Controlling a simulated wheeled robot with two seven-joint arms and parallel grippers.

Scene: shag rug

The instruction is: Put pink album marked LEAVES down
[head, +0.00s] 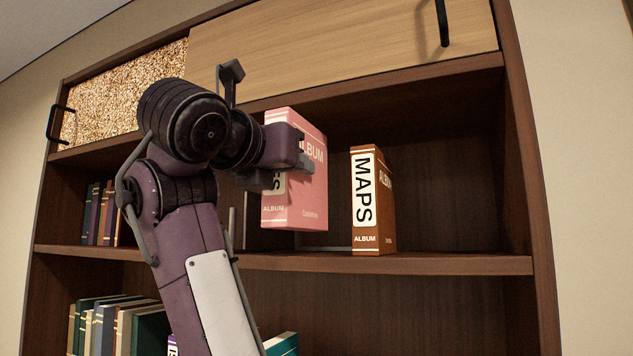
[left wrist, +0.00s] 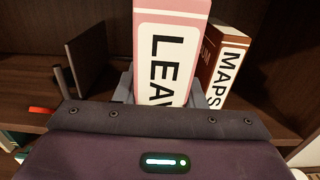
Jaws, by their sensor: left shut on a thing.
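The pink album marked LEAVES (head: 312,200) is upright in my left gripper (head: 288,172), in front of the middle shelf of the bookcase. In the head view its bottom edge shows slightly above the shelf board, and I cannot tell whether it touches. In the left wrist view the pink album (left wrist: 170,60) stands between the two grey fingers of my left gripper (left wrist: 168,92), which are shut on its sides. Part of its label is hidden by the gripper. My right gripper is not in view.
A brown album marked MAPS (head: 373,205) stands upright just right of the pink album. A dark bookend (left wrist: 87,58) stands to the left. The middle shelf (head: 455,263) is clear right of MAPS. Several books (head: 98,215) stand at the far left, with more below. Cabinet doors close the top.

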